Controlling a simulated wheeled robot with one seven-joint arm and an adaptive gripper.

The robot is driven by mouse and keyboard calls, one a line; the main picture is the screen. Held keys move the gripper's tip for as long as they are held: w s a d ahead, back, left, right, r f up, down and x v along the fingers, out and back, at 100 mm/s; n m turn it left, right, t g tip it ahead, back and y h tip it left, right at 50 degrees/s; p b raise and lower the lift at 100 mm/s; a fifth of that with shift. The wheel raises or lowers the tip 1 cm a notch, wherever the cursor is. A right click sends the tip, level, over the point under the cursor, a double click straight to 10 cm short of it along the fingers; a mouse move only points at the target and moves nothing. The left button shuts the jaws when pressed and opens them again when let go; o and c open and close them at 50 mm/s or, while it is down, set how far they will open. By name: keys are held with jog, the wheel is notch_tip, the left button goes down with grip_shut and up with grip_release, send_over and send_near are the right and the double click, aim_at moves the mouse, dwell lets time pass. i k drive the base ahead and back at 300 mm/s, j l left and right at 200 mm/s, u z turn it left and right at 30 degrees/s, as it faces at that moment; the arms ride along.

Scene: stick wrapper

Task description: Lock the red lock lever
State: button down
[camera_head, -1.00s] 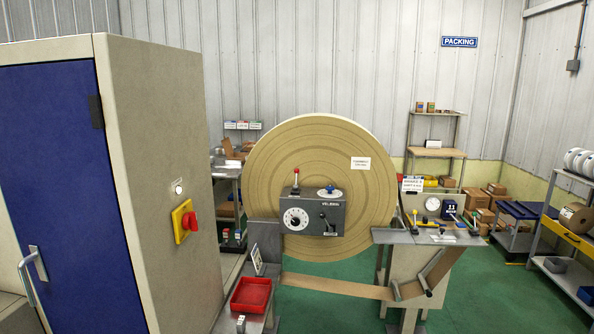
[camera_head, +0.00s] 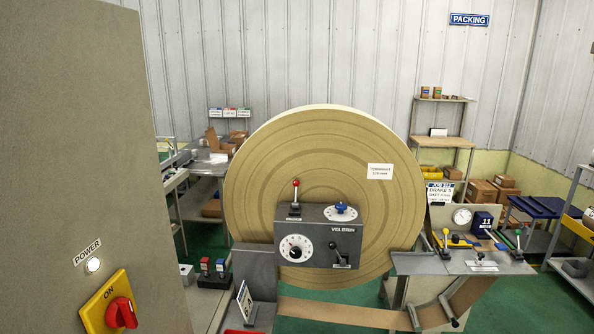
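A red-tipped lever (camera_head: 295,195) stands upright on top of the grey control box (camera_head: 352,215), left of a blue knob (camera_head: 341,208). A red rotary switch (camera_head: 121,312) sits on a yellow plate marked ON on the cabinet at lower left. My gripper is not in view.
The beige cabinet (camera_head: 85,160) fills the left side close by. A large brown paper roll (camera_head: 400,180) stands behind the control box. Its paper strip (camera_head: 340,313) runs right below the grey bench (camera_head: 420,262). Shelves (camera_head: 440,140) stand at the back right.

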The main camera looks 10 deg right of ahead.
aim_at(296, 183)
jog(key=i+l, duration=0.1)
jog(key=i, duration=1.1)
jog(key=l+u, duration=0.05)
